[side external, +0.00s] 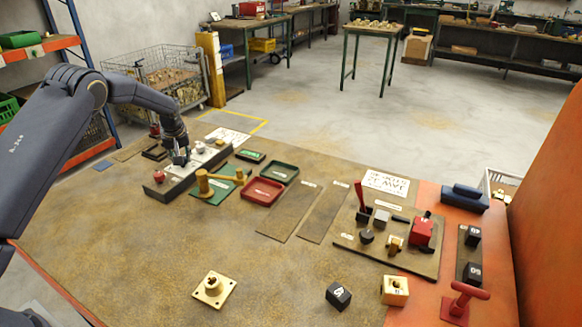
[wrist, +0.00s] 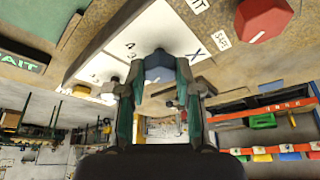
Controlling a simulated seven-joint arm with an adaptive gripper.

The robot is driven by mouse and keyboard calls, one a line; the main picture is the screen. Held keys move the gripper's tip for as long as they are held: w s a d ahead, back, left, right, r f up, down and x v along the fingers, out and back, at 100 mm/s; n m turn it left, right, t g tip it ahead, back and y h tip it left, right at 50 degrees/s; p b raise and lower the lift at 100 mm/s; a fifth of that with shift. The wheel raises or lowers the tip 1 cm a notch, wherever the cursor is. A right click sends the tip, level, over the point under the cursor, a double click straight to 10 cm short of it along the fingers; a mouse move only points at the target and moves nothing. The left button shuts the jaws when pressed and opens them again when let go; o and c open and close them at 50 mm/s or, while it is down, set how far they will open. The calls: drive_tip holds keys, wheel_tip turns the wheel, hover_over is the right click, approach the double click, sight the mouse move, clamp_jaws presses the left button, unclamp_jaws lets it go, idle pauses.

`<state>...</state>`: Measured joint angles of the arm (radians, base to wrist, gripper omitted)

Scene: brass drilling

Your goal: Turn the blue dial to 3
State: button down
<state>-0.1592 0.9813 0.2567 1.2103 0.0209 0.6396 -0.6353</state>
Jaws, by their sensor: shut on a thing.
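My gripper (wrist: 159,72) is shut on the blue dial (wrist: 158,62), with one finger on each side of it. The dial sits on a white plate (wrist: 118,50) with dark marks, among them a cross at its right; the marks near the fingers are partly hidden and I cannot tell which one the dial points at. In the side external view my gripper (side external: 181,157) is down at the dark control box (side external: 178,187), and the blue dial is hidden there by the fingers.
A red knob (wrist: 262,18) stands beside the dial, near a SAFE label. A green lit WAIT sign (wrist: 22,62) is on the other side. A wooden mallet (side external: 218,179) on a green mat and a red tray (side external: 262,192) lie right of the box.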

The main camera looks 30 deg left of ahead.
drive_tip(key=m, duration=0.2)
drive_tip(key=m+t+h, duration=0.1)
drive_tip(key=m, duration=0.1)
drive_tip(key=shift+s+a+m+h, duration=0.1)
drive_tip(key=shift+a+m+h, duration=0.05)
drive_tip(key=shift+m+h, duration=0.15)
drive_tip(key=m+h, duration=0.1)
drive_tip(key=m, duration=0.1)
drive_tip(key=m+h, duration=0.1)
drive_tip(key=m, duration=0.2)
drive_tip(key=shift+a+t, duration=0.15)
drive_tip(key=shift+t, duration=0.15)
drive_tip(key=shift+m, duration=0.3)
drive_tip(key=c, duration=0.8)
unclamp_jaws()
drive_tip(key=v, duration=1.2)
drive_tip(key=shift+s, duration=0.1)
